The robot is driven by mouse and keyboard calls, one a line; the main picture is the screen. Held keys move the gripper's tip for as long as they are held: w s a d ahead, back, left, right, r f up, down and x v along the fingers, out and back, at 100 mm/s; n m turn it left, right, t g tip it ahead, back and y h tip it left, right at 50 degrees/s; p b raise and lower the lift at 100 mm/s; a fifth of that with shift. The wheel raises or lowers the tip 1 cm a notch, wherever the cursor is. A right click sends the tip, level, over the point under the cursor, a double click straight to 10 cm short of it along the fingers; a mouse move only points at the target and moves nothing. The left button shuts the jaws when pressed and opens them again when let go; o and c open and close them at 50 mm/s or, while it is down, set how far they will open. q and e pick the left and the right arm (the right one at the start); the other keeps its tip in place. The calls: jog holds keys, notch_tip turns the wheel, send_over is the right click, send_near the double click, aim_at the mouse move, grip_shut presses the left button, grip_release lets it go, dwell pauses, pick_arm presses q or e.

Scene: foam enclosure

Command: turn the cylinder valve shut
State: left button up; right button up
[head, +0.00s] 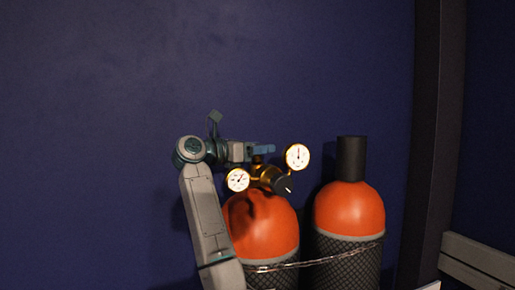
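The left orange cylinder (262,225) stands upright with a brass valve and regulator (262,172) on its top. The regulator carries two white round gauges, the upper right one (297,157) and the lower left one (237,180), and a black knob (283,185). Whether the fingers touch or grip the valve is too small to tell.
A second orange cylinder (349,210) with a black cap (351,158) stands close on the right. A chain (320,261) runs across both cylinders. A dark blue wall (100,120) is behind, and a dark post (432,130) stands at the right. The space left of my arm looks clear.

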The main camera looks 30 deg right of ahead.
jog(key=c, duration=0.5)
jog(key=shift+g, duration=0.4)
jog(key=m+g+p, duration=0.2)
jog(key=g, duration=0.1)
jog(key=m+g+y+p, duration=0.1)
jog(key=g, duration=0.1)
jog(key=shift+r+m, duration=0.25)
jog(key=shift+m, duration=0.15)
jog(key=shift+f+m+g+y+p, duration=0.15)
jog(key=shift+m+g+y+p, duration=0.65)
jog(key=shift+g, duration=0.9)
jog(key=shift+m, duration=0.3)
jog(key=o, duration=0.9)
jog(key=shift+o, duration=0.2)
